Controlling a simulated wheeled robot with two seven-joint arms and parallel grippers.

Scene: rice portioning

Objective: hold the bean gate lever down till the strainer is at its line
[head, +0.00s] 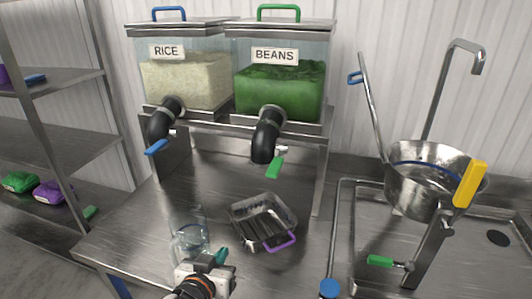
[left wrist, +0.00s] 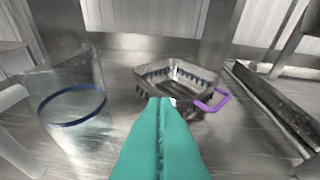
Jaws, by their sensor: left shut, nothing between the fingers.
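The bean gate lever is a green handle (head: 274,167) at the black spout (head: 267,135) under the BEANS bin (head: 280,85), which holds green beans. The strainer is a square metal basket (head: 240,211) with a purple handle, on the counter below and in front of the spout. It also shows in the left wrist view (left wrist: 160,85), with a dark blue band inside its wall; I see no beans in it. My left gripper (head: 221,257) has teal fingers (left wrist: 160,105), shut and empty, low in front of the strainer and apart from the lever. My right gripper is out of view.
A clear jug (head: 187,240) with a blue line (left wrist: 72,104) stands left of the strainer, close to my left gripper. The RICE bin (head: 185,80) has a blue lever (head: 156,147). A metal pot (head: 410,180) hangs over the sink at right. Shelves stand at left.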

